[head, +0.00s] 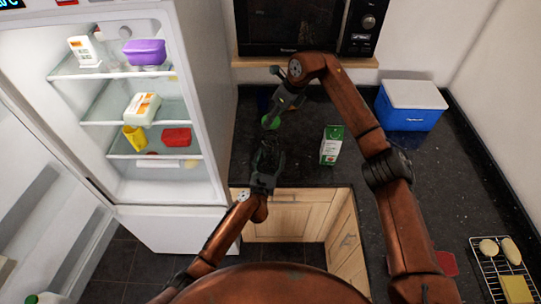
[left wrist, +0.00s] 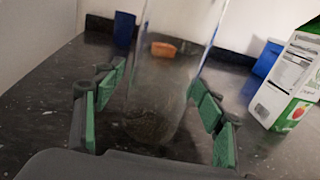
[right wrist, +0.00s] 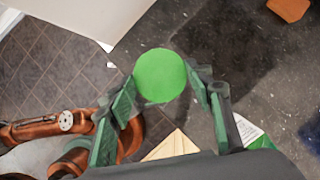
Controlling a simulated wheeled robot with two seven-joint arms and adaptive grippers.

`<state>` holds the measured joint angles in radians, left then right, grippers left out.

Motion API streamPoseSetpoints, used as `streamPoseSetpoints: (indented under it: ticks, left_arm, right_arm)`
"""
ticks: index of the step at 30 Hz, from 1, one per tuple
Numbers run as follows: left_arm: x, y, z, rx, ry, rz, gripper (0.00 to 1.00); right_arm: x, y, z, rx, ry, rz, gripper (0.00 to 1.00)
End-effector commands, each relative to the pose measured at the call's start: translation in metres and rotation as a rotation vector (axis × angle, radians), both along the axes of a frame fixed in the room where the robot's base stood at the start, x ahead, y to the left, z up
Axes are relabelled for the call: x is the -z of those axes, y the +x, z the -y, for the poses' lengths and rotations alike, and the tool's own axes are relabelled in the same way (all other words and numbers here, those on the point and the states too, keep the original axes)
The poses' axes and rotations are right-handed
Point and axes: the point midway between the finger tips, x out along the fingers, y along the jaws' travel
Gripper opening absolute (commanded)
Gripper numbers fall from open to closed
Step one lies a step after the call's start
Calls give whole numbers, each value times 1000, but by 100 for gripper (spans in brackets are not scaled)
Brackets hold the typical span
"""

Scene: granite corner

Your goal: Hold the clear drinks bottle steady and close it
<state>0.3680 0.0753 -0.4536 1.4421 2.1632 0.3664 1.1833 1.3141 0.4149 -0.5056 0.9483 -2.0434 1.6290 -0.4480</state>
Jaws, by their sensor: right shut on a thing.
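The clear drinks bottle (left wrist: 165,85) stands upright on the dark counter in the left wrist view, its top out of frame. My left gripper (left wrist: 160,100) is open, with its green-padded fingers on both sides of the bottle and a gap visible. In the head view my left gripper (head: 267,150) is near the counter's front edge, and the bottle is hard to make out there. My right gripper (right wrist: 162,88) is shut on a round green cap (right wrist: 160,72), which also shows in the head view (head: 270,122). The cap hides what is below it, so I cannot tell whether it touches the bottle.
A green-and-white carton (head: 331,146) stands right of the grippers. A blue cooler box (head: 411,108) is at the back right, and a wire rack (head: 499,268) at the front right. A microwave (head: 290,28) is on a shelf behind. An open fridge (head: 190,110) is left.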

Motion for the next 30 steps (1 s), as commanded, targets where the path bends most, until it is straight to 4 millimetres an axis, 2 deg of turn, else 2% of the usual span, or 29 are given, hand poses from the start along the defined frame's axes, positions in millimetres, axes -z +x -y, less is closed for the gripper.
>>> streamPoseSetpoints:
  ticks: [2, 25, 30]
  left_arm:
    - [0, 0, 0, 0, 0, 0, 57]
    - [0, 0, 0, 0, 0, 0, 4]
    - [0, 0, 0, 0, 0, 0, 4]
  right_arm:
    - [0, 0, 0, 0, 0, 0, 37]
    - [0, 0, 0, 0, 0, 0, 37]
    - [7, 0, 0, 1, 0, -2, 37]
